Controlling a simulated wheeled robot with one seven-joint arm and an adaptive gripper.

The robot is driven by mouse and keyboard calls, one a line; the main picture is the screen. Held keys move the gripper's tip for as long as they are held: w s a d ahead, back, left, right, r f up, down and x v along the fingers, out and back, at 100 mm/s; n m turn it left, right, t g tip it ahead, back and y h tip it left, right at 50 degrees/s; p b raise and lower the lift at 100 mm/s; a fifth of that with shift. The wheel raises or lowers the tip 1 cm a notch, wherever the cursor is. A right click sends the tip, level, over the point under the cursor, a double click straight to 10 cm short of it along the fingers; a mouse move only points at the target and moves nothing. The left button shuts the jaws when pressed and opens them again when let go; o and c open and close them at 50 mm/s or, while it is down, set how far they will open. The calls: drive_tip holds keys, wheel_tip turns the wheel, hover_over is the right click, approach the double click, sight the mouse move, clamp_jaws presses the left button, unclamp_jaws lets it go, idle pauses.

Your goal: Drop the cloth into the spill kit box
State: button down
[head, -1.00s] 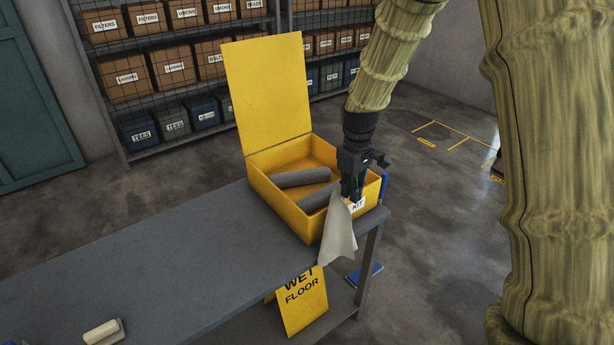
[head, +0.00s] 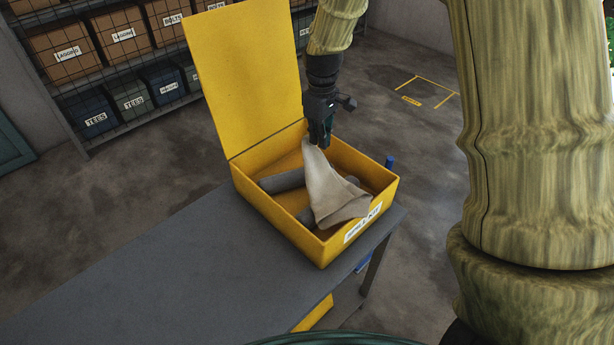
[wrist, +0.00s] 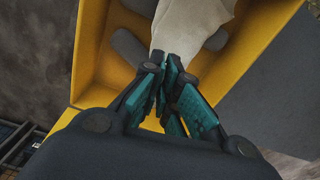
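The spill kit box (head: 262,213) is yellow, with its lid standing open at the back, on the end of a grey table. My gripper (head: 314,146) is above the box's inside and shut on the upper end of the beige cloth (head: 332,190). The cloth hangs down over the grey rolls in the box. Its lower end is near the front wall with the white label; I cannot tell whether it touches the wall. In the wrist view, the fingers (wrist: 169,75) pinch the cloth (wrist: 190,28) over the box.
Two grey rolls (head: 281,182) lie in the box, partly under the cloth. The grey table (head: 150,270) is clear to the left of the box. Shelves with labelled cartons (head: 120,36) stand behind. A yellow sign (head: 316,314) shows below the table edge.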

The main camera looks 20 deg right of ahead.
drive_tip(key=f+b, duration=0.5)
drive_tip(key=shift+w+f, duration=0.2)
drive_tip(key=shift+f, duration=0.15)
idle(0.3)
drive_tip(key=c, duration=1.6)
unclamp_jaws()
drive_tip(key=o, duration=1.3)
